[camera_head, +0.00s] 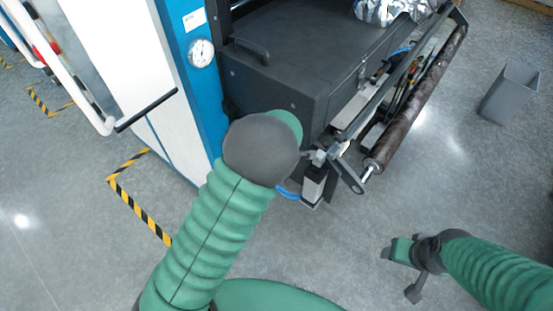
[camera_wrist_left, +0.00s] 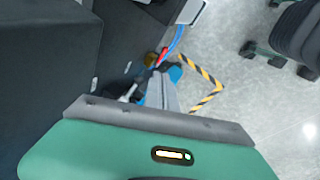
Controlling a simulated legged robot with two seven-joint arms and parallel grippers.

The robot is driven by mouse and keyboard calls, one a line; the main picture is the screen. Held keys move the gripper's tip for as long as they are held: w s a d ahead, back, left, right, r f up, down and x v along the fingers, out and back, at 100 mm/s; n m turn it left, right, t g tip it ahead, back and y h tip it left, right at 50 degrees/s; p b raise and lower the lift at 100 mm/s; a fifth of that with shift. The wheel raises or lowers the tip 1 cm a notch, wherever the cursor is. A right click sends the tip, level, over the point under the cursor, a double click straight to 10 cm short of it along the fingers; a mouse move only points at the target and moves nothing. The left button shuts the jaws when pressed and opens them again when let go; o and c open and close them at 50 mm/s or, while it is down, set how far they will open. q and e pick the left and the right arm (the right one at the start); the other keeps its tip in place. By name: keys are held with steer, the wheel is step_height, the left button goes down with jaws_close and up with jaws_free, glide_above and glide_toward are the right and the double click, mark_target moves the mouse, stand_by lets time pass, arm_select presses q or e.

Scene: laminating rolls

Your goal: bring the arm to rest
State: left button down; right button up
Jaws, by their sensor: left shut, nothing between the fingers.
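My left arm (camera_head: 215,225) comes up from the bottom of the head view in green ribbed sleeve and ends in a dark rounded joint beside the machine's dark box. Its gripper is hidden there behind the arm. In the left wrist view the left gripper (camera_wrist_left: 161,85) shows as narrow grey fingers, shut and empty, beyond the green and grey wrist housing. My right arm (camera_head: 490,268) comes in at the lower right. Its gripper (camera_head: 409,270) is over open floor, apart from the machine; its finger state is unclear.
The laminating machine (camera_head: 290,75) has a blue post (camera_head: 195,95) with a gauge. A dark roll (camera_head: 420,100) sits along its right side. A grey bin (camera_head: 509,93) stands at the right. Yellow-black floor tape (camera_head: 140,208) marks the left. The floor between machine and right arm is clear.

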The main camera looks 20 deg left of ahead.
arm_select(q)
steer(key=s+a+r+m+g+b, duration=0.1)
steer(key=s+m+b, duration=0.2)
steer(key=s+m, duration=0.6)
steer(key=s+a+r+m+h+b, duration=0.1)
steer(key=s+a+m+b, duration=0.1)
steer(key=s+m, duration=0.7)
steer(key=shift+s+a+r+g+b, duration=0.3)
steer(key=shift+s+g+b, duration=0.15)
steer(key=shift+s, duration=1.05)
arm_select(e)
step_height(320, 180, down, 6)
steer(key=a, duration=0.1)
steer(key=shift+w+a, duration=0.35)
